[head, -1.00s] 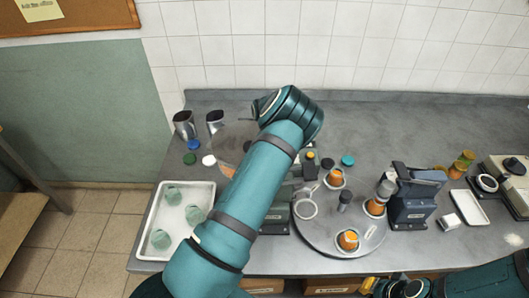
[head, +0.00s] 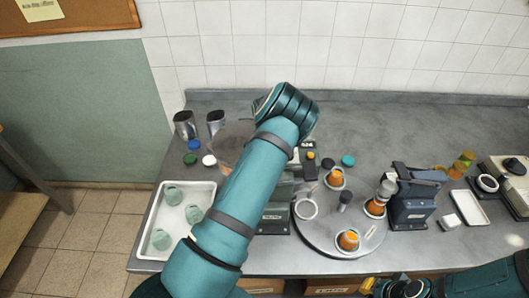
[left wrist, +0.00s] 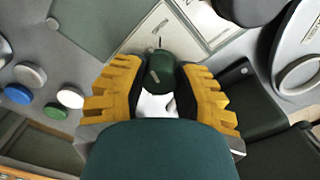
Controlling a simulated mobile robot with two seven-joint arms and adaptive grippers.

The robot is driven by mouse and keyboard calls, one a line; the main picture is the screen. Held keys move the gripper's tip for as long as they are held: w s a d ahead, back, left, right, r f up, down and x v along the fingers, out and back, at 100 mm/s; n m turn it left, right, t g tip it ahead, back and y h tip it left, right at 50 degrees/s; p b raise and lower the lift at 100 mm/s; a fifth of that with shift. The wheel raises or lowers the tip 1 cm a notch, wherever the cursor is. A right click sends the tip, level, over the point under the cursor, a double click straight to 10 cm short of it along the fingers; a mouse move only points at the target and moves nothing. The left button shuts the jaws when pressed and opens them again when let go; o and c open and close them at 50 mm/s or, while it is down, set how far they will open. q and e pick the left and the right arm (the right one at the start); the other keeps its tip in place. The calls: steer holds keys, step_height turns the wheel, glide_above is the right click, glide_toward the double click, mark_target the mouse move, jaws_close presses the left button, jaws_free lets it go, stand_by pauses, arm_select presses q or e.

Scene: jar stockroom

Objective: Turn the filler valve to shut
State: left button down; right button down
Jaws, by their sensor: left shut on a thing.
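The filler (head: 276,218) is a dark green machine on the bench, partly hidden behind my left arm in the head view. A see-through hopper (head: 228,140) with brownish contents shows beside the arm. In the left wrist view, my left gripper (left wrist: 160,78) has yellow ridged fingers with dark pads. It is shut on a dark green rounded knob, which looks like the filler valve (left wrist: 160,70). The valve's angle is hard to tell. In the head view the left gripper is hidden behind its arm. My right gripper (head: 388,288) shows partly at the bottom edge, its jaws unclear.
A round turntable (head: 318,238) holds several jars with orange contents (head: 348,240). A dark blue machine (head: 412,208) stands at its right. A white tray (head: 160,215) with pale green pieces is at the left. Metal cups (head: 185,125) and coloured lids (head: 193,145) are behind it.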

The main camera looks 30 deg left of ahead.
arm_select(q)
steer(key=n, duration=0.6)
steer(key=shift+n, duration=0.3)
steer(key=n, duration=0.6)
steer(key=shift+a, duration=0.1)
stand_by(0.3)
steer(key=c, duration=0.6)
jaws_free()
steer(key=shift+r, duration=0.1)
step_height(320, 180, up, 12)
steer(key=shift+f, duration=0.1)
